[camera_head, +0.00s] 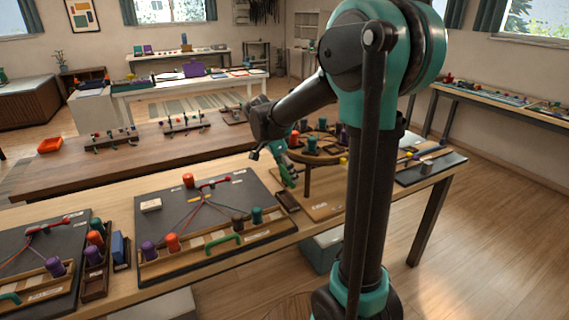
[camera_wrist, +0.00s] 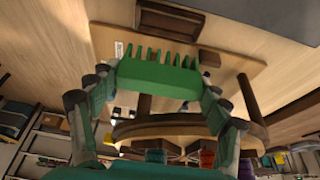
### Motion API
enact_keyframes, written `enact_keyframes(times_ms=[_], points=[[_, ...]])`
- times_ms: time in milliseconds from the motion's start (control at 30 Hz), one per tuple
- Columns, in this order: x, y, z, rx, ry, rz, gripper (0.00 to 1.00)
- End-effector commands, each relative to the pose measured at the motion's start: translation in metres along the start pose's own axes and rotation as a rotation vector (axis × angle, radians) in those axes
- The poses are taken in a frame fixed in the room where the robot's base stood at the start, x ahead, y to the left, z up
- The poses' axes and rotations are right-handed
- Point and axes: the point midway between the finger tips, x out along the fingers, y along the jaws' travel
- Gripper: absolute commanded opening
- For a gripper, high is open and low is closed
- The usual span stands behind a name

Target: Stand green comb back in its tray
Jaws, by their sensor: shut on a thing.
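My gripper (camera_wrist: 160,92) is shut on the green comb (camera_wrist: 158,77), with one finger at each end of its solid back. The comb's teeth point away from my gripper. In the head view the comb (camera_head: 288,176) hangs in the air beside the round wooden stand, tilted, and my gripper (camera_head: 283,163) is partly hidden by my arm. A small dark brown tray (camera_head: 288,206) sits on the table below the comb, at the right edge of the black braiding board. The comb is apart from the tray. A brown tray shape also shows at the top of the wrist view (camera_wrist: 172,20).
The round stand (camera_head: 318,156) with several coloured spools is close to the right of my gripper. The black board (camera_head: 165,210) holds cords and spools. A blue comb (camera_head: 118,247) stands in another tray at left. A wooden board (camera_head: 322,208) lies under the stand.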

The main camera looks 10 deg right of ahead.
Motion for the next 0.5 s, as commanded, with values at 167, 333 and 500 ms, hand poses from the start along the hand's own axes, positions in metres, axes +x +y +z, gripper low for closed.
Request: enact_keyframes(times_ms=[167,333,500], points=[[0.004,0.000,0.002,0.000,0.000,0.000,0.48],[0.015,0.000,0.006,0.000,0.000,0.000,0.48],[0.029,0.000,0.012,0.000,0.000,0.000,0.48]])
